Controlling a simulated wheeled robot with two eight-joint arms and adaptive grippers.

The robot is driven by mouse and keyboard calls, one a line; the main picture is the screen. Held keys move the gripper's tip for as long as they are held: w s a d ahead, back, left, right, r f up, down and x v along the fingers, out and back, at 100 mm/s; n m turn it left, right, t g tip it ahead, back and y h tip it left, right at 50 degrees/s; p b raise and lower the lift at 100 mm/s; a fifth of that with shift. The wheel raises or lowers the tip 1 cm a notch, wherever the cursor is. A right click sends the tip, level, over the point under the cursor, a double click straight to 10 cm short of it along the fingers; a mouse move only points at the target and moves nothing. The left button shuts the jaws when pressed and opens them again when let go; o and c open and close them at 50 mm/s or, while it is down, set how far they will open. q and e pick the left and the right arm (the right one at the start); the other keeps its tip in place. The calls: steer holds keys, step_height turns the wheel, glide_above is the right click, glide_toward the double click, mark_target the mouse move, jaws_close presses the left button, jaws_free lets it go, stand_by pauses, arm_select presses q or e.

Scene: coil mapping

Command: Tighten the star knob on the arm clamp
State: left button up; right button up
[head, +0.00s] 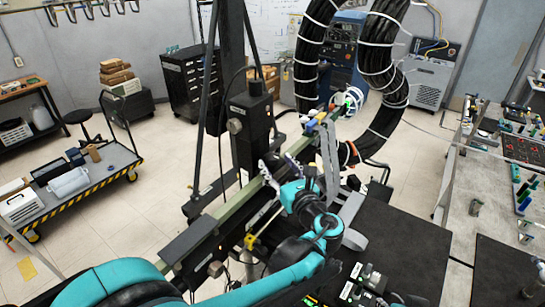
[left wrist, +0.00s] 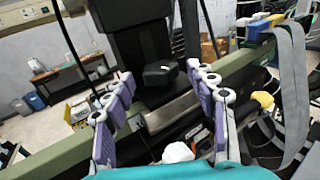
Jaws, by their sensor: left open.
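My left gripper (head: 278,170) is open, with its purple-and-white fingers at the green rail (head: 325,130) beside the black upright column. In the left wrist view the fingers (left wrist: 160,74) stand apart, with a black block-like part (left wrist: 161,73) showing between and beyond them. I cannot tell whether it is the star knob. A round grey knob (head: 234,125) sits on the side of the black clamp block (head: 254,112) on the column. My right gripper is not in view.
Thick black cable bundles (head: 312,50) arch behind the rail. A grey strap (head: 329,158) hangs over the rail close to my left gripper. A cluttered workbench (head: 466,225) stands at the right. A cart (head: 105,180) stands at the left, with open floor between.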

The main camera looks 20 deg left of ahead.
mark_target(270, 162)
arm_select(q)
steer(key=shift+x, duration=1.6)
steer(key=c, duration=1.2)
steer(key=shift+s+m+t+h, duration=0.1)
steer(key=shift+m+t+h, duration=0.2)
steer(key=shift+h, duration=0.1)
steer(key=m+t+h, duration=0.1)
steer(key=h, duration=0.1)
steer(key=m+t+h, duration=0.1)
steer(key=m+h, duration=0.1)
steer(key=shift+a+h, duration=0.25)
steer(key=shift+h, duration=0.15)
steer(key=shift+m+t+h+b, duration=0.4)
steer(key=shift+m+t+h, duration=0.3)
steer(key=shift+m+h, duration=1.65)
steer(key=shift+d+n+h, duration=0.1)
steer(key=shift+n+h, duration=0.15)
steer(key=shift+h, duration=0.3)
